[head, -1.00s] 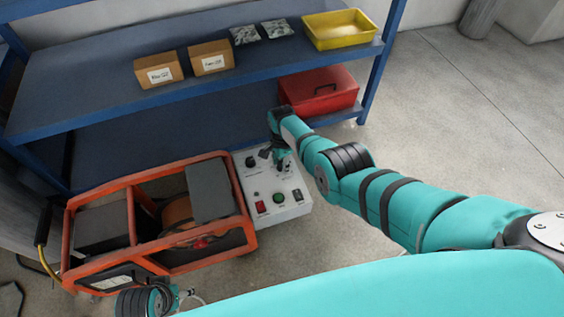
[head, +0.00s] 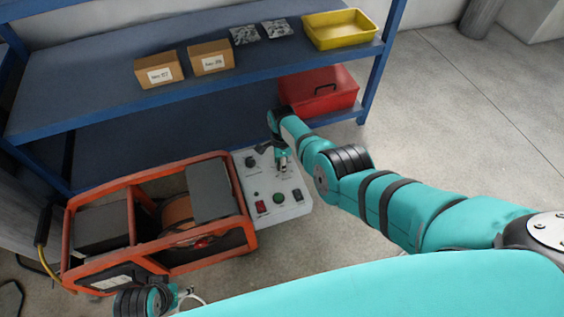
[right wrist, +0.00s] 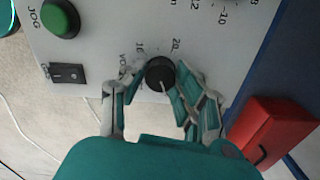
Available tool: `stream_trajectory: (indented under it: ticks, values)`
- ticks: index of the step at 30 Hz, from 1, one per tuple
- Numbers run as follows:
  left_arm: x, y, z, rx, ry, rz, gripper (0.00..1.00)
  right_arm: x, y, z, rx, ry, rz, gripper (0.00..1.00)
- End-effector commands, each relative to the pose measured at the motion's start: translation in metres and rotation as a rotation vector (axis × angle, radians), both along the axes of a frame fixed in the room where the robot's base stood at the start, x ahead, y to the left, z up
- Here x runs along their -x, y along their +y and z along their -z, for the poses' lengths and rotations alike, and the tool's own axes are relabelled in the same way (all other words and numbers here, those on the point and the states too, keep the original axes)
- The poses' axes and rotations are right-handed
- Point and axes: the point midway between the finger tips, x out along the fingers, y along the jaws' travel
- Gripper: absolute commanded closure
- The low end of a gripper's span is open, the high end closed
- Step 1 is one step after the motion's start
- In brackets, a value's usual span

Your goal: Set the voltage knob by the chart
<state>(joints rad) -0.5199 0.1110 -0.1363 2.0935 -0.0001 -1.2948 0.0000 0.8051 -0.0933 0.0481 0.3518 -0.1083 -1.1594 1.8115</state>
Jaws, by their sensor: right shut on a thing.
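The control panel (head: 268,200) is a light grey box on the floor beside the orange-framed machine. In the right wrist view the voltage knob (right wrist: 160,74) is black and round, with a thin pale mark pointing toward the gripper's palm. Printed numbers near it include 20 and probably 16; the label beside it begins "VO". My right gripper (right wrist: 160,84) is shut on this knob; it also shows over the panel in the head view (head: 282,163), hiding the knob there. My left gripper (head: 190,297) is low at the left; its jaws are unclear. No readable chart shows.
The panel also has another black knob (head: 251,162), a green JOG button (right wrist: 60,18) and a rocker switch (right wrist: 67,73). The orange-framed machine (head: 150,180) stands left of it. A red toolbox (head: 318,92) and blue shelf (head: 100,110) are behind. Floor at right is clear.

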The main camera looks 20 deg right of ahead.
Motion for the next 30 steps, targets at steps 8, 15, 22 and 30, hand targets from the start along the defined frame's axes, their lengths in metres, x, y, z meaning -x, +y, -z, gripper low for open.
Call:
stream_trajectory:
  ticks: [8, 15, 22, 30]
  values:
    - [0.0016, 0.0005, 0.0023, -0.001, 0.007, -0.001, 0.46, -0.0018, 0.0002, -0.0013, 0.0, -0.005, -0.001, 0.46]
    - [0.0022, 0.0006, 0.0029, -0.002, 0.009, 0.0, 0.46, -0.0034, -0.0003, -0.0023, 0.0, -0.009, -0.001, 0.46]
    - [0.0026, 0.0006, 0.0022, -0.001, 0.007, 0.001, 0.46, -0.0014, -0.0001, -0.0009, 0.001, -0.004, -0.001, 0.46]
    - [0.002, 0.0003, 0.0017, -0.001, 0.005, 0.001, 0.46, -0.0021, 0.0006, -0.0101, 0.0, -0.005, -0.001, 0.46]
